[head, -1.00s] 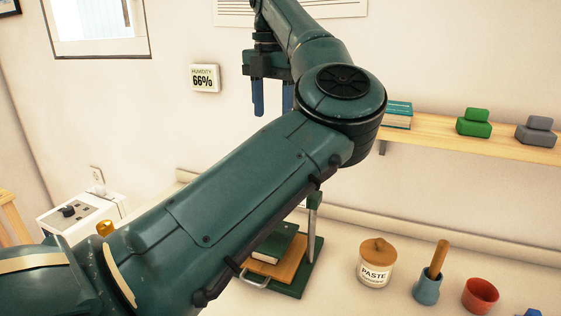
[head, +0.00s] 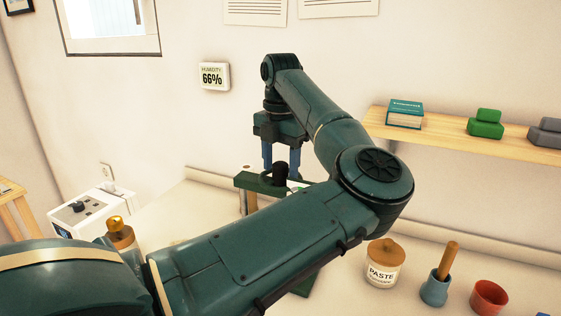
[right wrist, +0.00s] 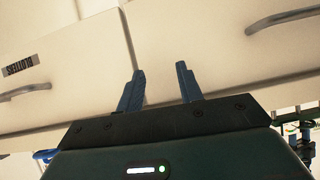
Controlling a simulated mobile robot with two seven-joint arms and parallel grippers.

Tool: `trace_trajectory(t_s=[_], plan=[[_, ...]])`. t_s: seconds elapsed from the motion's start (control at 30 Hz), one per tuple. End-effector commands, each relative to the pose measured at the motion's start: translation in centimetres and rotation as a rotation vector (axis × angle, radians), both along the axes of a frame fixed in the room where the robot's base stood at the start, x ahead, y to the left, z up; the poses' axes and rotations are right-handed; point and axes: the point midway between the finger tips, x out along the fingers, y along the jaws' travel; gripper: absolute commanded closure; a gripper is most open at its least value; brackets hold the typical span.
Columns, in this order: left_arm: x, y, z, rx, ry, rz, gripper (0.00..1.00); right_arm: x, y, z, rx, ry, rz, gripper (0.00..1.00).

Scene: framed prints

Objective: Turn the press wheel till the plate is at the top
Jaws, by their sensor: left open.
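The press (head: 246,181) stands on the counter in the head view, with a green top beam, a pale post and a black part on top near the wheel's place. My left arm hides most of the press, including its plate; a green corner of its base (head: 305,287) shows below the arm. I cannot make out the wheel's full shape. My left gripper (head: 281,162) points down just above the beam, its blue fingers apart, close to the black part; contact cannot be told. My right gripper (right wrist: 160,85) is open and empty in the right wrist view, facing drawer fronts.
A paste jar (head: 384,265), a blue mortar with pestle (head: 436,287) and a red bowl (head: 489,298) stand right of the press. A shelf (head: 440,132) holds a book and weights.

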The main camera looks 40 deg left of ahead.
Motion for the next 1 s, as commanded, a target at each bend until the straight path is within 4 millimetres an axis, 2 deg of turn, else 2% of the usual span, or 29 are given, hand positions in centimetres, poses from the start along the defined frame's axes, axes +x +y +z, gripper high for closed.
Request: trace_trajectory(t_s=[0.1,0.63,1.0], plan=[[0.01,-0.01,0.00,0.000,0.000,0.000,0.48,0.05,0.02,0.05,0.001,-0.002,0.000,0.64],[0.01,-0.01,0.04,0.000,0.000,0.000,0.91,0.03,0.25,0.26,0.003,-0.006,0.007,0.64],[0.02,0.01,-0.02,0.001,0.001,0.068,0.91,0.03,0.18,0.03,-0.001,-0.008,0.013,0.64]])
